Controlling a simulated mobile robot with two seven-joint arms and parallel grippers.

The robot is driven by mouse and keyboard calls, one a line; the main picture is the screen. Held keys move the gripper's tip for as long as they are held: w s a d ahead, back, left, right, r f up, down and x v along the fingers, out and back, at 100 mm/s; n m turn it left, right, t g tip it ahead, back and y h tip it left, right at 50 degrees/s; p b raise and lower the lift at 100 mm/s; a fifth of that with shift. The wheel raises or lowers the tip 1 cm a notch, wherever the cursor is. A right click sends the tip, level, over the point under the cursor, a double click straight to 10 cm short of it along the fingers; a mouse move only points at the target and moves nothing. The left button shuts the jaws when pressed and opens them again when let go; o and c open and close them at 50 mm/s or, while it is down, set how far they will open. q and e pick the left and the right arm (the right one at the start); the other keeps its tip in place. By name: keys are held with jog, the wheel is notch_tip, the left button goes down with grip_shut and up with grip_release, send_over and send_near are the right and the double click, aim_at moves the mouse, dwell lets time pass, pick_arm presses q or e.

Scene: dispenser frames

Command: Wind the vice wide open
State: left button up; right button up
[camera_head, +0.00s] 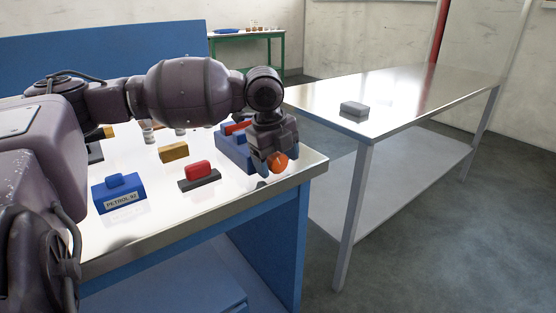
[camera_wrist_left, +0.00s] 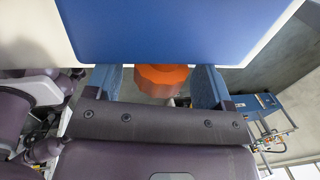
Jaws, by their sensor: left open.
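The blue vice (camera_head: 232,150) stands near the right end of the workbench, partly hidden behind my left gripper. A red part shows at its top. Its orange round knob (camera_head: 279,163) is at the front side, facing the bench edge. My left gripper (camera_head: 274,166) points down with its blue fingers on either side of the knob. In the left wrist view the orange knob (camera_wrist_left: 162,80) sits between the open fingers, with gaps visible at both sides. A broad blue surface, probably the vice body (camera_wrist_left: 180,30), fills the top there. My right gripper is not in view.
On the workbench (camera_head: 150,225) are a blue block labelled PETROL 92 (camera_head: 120,199), a red-topped dark block (camera_head: 199,176) and a yellow-brown block (camera_head: 173,152). A metal table (camera_head: 420,95) at the right holds a grey block (camera_head: 354,109). Floor shows between the two.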

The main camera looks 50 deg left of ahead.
pick_arm(q)
jog(key=c, duration=0.9)
jog(key=shift+s+r+t+p, duration=0.1)
jog(key=shift+r+t+p, duration=0.3)
jog(key=shift+p, duration=0.3)
jog(key=shift+f+t+p, duration=0.3)
jog(key=shift+f, duration=0.1)
jog(key=o, duration=0.9)
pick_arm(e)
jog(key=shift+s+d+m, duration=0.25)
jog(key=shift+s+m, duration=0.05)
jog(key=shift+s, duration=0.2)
